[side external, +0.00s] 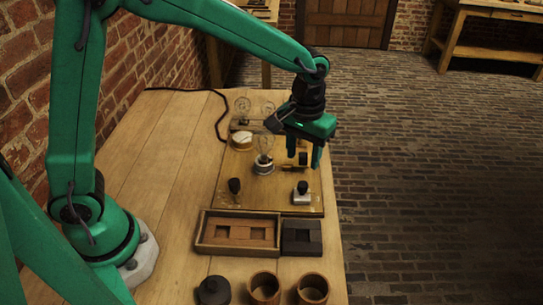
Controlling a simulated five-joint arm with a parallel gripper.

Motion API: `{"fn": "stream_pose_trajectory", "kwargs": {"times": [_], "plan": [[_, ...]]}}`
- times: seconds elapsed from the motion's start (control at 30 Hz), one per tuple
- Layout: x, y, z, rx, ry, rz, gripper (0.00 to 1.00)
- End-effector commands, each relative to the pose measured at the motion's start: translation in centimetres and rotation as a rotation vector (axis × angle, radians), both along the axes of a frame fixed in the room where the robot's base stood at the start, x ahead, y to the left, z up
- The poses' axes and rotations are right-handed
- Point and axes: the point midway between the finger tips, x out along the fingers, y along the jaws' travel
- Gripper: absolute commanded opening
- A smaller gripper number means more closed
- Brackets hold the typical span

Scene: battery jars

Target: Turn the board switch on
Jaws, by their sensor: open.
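The wooden board (222,185) lies flat on the table, with a clear bulb (264,145) in a socket near its middle. A black knob (234,187) stands at its near left. A black knob on a pale metal block (302,191) stands at its near right. A dark fitting with a brass part (289,162) lies right of the bulb, partly hidden; I cannot tell for certain which part is the switch. My gripper (317,158) is open and empty, fingers down over the board's right side, close to the dark fitting. Contact cannot be told.
A wooden tray (203,232) and a dark slotted block (301,238) sit in front of the board. A dark lidded jar (213,291) and two brown cups (263,288) stand at the near edge. More bulbs (242,106) stand behind.

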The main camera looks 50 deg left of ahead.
Motion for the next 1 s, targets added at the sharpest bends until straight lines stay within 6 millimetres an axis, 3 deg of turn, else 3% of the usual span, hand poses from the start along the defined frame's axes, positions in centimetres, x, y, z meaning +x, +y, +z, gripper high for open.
{"fn": "stream_pose_trajectory", "kwargs": {"times": [0.57, 1.0], "plan": [[0.3, -0.6, -1.9, 0.005, 0.013, 0.006, 0.45], [0.2, -0.5, -6.9, 0.005, 0.015, 0.005, 0.45]]}}
